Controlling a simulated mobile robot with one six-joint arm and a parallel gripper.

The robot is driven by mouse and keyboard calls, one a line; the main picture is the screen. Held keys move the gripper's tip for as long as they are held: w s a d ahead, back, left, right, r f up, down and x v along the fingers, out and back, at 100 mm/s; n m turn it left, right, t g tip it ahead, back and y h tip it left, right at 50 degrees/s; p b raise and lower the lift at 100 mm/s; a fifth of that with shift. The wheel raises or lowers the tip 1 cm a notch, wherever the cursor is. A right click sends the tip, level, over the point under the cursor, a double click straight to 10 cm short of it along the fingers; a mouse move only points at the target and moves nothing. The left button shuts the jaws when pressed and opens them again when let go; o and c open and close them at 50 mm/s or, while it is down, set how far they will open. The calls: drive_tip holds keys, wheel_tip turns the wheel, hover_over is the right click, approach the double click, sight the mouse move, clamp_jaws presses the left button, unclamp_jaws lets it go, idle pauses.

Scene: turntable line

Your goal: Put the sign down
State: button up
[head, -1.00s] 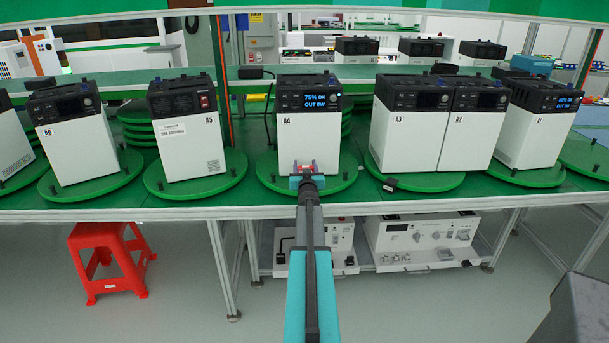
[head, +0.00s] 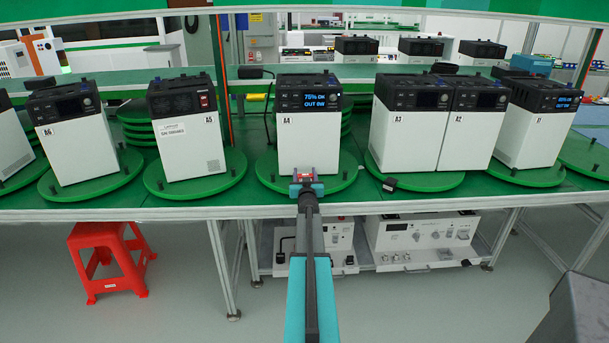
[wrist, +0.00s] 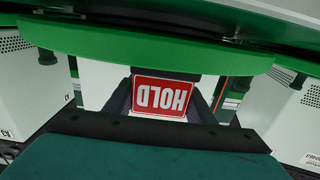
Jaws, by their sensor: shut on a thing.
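The sign (wrist: 164,97) is a small red plate with a white border and the word HOLD, upside down in the wrist view. My gripper (wrist: 172,105) is shut on it, with a dark finger at each side. In the head view the sign (head: 305,175) is a small red patch at the tip of my gripper (head: 306,183). They are in front of the white unit A4 (head: 309,145), over the front part of its green turntable (head: 265,170). I cannot tell whether the sign touches the turntable.
Units A5 (head: 190,145) and A3 (head: 405,135) stand on turntables to either side. A small black object (head: 389,184) lies by the bench edge on the right. A red stool (head: 108,245) stands below at the left. Instruments (head: 420,238) sit on the lower shelf.

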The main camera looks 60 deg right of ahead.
drive_tip(key=o, duration=1.1)
drive_tip(key=shift+r+p, duration=0.2)
drive_tip(key=shift+p, duration=0.1)
drive_tip(key=shift+b+v, duration=1.05)
drive_tip(key=shift+v, duration=4.95)
